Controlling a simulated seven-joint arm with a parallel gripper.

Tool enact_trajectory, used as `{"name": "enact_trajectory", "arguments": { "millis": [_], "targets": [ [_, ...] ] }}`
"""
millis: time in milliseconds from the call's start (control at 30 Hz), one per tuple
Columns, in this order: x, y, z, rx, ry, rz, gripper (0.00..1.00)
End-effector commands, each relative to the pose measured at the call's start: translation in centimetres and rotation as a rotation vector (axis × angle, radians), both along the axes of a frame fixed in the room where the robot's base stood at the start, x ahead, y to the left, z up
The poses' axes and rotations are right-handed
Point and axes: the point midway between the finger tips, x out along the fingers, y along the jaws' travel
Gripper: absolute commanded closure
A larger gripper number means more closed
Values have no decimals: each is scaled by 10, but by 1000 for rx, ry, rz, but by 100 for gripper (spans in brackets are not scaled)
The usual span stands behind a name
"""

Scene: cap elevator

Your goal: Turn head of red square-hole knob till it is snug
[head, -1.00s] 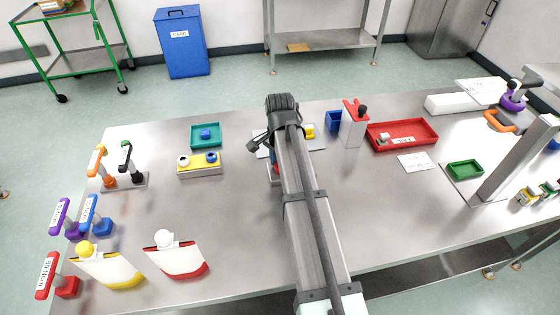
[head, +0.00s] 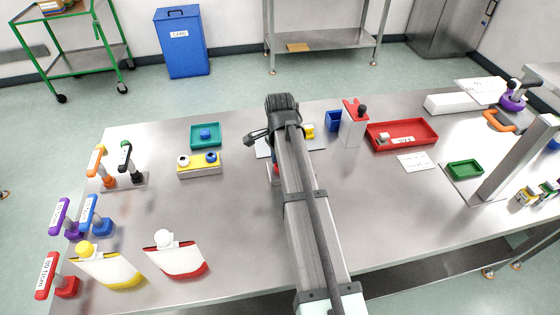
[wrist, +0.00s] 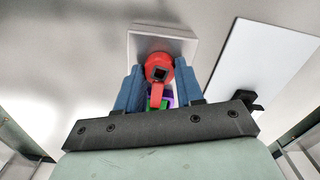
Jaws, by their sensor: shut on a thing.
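The red square-hole knob (wrist: 153,61) shows in the wrist view, with a dark square hole in its round head and a red arm reaching toward my palm. My gripper (wrist: 160,76) has its two blue fingers on either side of the knob and is shut on it. The knob sits in front of a pale box-like fixture (wrist: 180,32). Green and purple parts show below it between the fingers. In the head view my arm covers the gripper and most of the knob's place; whether the knob is snug cannot be seen.
In the wrist view a white panel (wrist: 262,62) lies to the right.

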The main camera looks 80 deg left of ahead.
Motion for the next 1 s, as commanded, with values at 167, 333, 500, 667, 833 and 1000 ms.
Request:
{"name": "enact_trajectory", "arguments": {
  "millis": [167,333,500,667,833,1000],
  "targets": [
    [1,0,1,1,-2,0,55],
    [0,0,0,0,-1,1,53],
    [0,0,4,0,-1,1,53],
    [0,1,20,1,-1,1,53],
    [0,1,50,2,0,1,53],
    [0,1,83,3,-1,1,53]
  ]
}}
